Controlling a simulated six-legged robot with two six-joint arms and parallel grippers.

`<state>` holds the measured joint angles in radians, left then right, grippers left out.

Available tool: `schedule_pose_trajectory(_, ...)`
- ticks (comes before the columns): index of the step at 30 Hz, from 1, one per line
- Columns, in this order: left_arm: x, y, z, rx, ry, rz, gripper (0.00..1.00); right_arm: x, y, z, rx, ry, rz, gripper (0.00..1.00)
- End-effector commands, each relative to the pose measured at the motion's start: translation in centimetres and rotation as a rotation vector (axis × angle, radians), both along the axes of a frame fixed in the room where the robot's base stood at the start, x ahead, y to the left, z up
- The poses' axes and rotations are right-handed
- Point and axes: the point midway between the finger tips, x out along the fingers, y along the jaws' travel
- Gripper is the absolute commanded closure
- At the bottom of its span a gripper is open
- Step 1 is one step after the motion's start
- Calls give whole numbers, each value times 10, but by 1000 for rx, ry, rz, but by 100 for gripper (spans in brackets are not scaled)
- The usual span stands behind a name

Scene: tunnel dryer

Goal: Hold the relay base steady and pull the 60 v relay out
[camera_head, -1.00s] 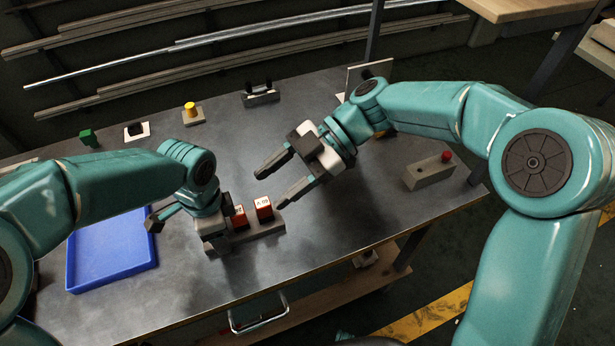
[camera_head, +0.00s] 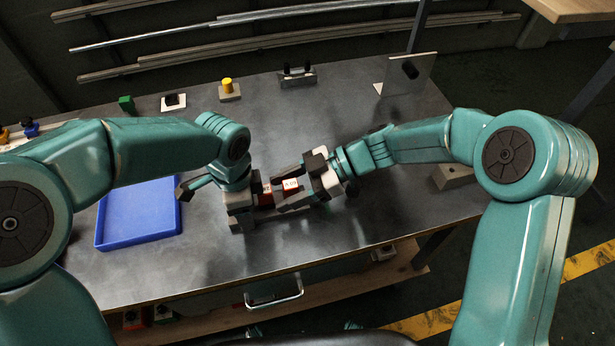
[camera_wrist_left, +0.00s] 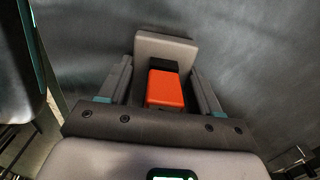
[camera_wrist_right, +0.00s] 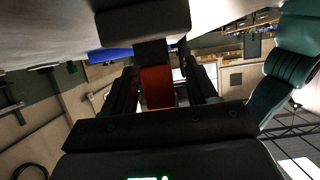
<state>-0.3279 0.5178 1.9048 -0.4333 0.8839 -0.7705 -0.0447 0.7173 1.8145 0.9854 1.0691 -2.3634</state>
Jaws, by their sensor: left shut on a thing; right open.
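The grey relay base (camera_head: 262,221) lies on the dark metal table with two red relays. The left red relay (camera_head: 265,197) is partly hidden by the grippers. The right red relay (camera_head: 291,184) has a white label, too blurred to read surely. My left gripper (camera_head: 240,208) is shut on the left end of the base; the left wrist view shows an orange-red relay (camera_wrist_left: 165,90) between its fingers, with the grey base (camera_wrist_left: 166,47) beyond. My right gripper (camera_head: 280,192) is open, its fingers either side of the right relay, also in the right wrist view (camera_wrist_right: 157,88).
A blue tray (camera_head: 140,213) lies left of the base. A yellow-topped block (camera_head: 229,90), a green block (camera_head: 126,104) and other small fixtures stand along the back. An upright grey plate (camera_head: 408,72) is at back right. The table's front middle is clear.

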Motion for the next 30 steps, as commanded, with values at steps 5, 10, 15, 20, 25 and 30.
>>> schedule_pose_trajectory(5, 0, 0, 0, -1, -1, 0, 75, -2, 9, -4, -1, 0, 0, 43)
schedule_pose_trajectory(10, 0, 0, 0, -1, -1, 0, 75, -2, 9, -4, -1, 0, 0, 43)
schedule_pose_trajectory(15, 0, 0, 0, -1, -1, 0, 75, -2, 9, -4, -1, 0, 0, 75)
schedule_pose_trajectory(20, 0, 0, 0, -1, -1, 0, 75, -2, 9, -4, -1, 0, 0, 78)
schedule_pose_trajectory(25, 0, 0, 0, -1, -1, 0, 75, -2, 9, -4, -1, 0, 0, 100)
schedule_pose_trajectory(30, 0, 0, 0, -1, -1, 0, 75, -2, 9, -3, -1, 0, 0, 100)
